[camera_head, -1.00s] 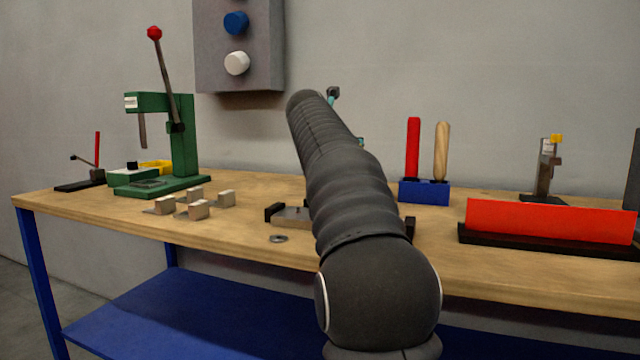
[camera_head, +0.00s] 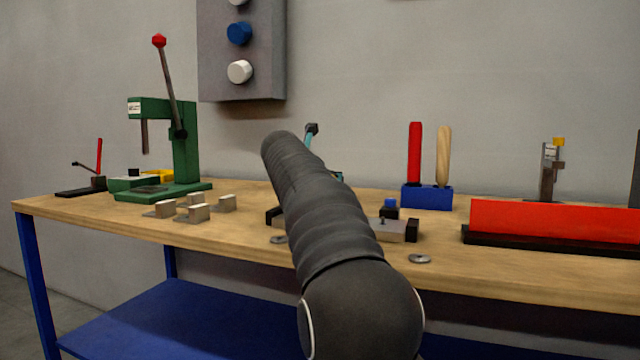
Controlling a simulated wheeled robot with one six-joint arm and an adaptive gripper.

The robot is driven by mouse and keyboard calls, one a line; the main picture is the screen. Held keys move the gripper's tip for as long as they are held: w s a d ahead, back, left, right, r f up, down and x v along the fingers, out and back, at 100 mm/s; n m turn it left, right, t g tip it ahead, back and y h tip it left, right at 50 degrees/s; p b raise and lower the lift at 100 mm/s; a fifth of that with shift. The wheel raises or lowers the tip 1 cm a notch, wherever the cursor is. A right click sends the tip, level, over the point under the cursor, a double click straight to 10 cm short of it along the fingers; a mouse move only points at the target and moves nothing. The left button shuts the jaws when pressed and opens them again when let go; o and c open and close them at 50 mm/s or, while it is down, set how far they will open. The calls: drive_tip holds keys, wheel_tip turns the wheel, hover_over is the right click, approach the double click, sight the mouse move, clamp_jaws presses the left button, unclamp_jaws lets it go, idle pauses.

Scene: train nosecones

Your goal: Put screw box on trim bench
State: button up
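A wood-topped bench (camera_head: 90,212) with blue legs and a blue lower shelf fills the view; I cannot tell whether it is the trim bench. No thing is clearly a screw box. A small yellow item (camera_head: 160,175) and a low green box (camera_head: 133,183) sit beside the green lever press at the back left; I cannot tell if either is it. My dark arm reaches from the bottom centre over the bench. My gripper is hidden behind it, so its fingers and anything in them do not show.
The green press (camera_head: 184,145) stands at left, with several metal blocks (camera_head: 198,212) before it. A fixture (camera_head: 394,230) lies partly behind my arm. A blue tool holder (camera_head: 427,196) and a red-faced bar (camera_head: 550,222) stand at right. The bench's front left is clear.

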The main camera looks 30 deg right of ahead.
drive_tip(key=o, duration=1.3)
drive_tip(key=shift+f, duration=0.1)
drive_tip(key=shift+o, duration=0.2)
drive_tip(key=shift+s+a+r, duration=0.1)
drive_tip(key=shift+r, duration=0.1)
drive_tip(key=v, duration=1.1)
drive_tip(key=shift+s+a+r+p, duration=0.15)
drive_tip(key=shift+s+a+p, duration=0.1)
drive_tip(key=shift+p, duration=0.05)
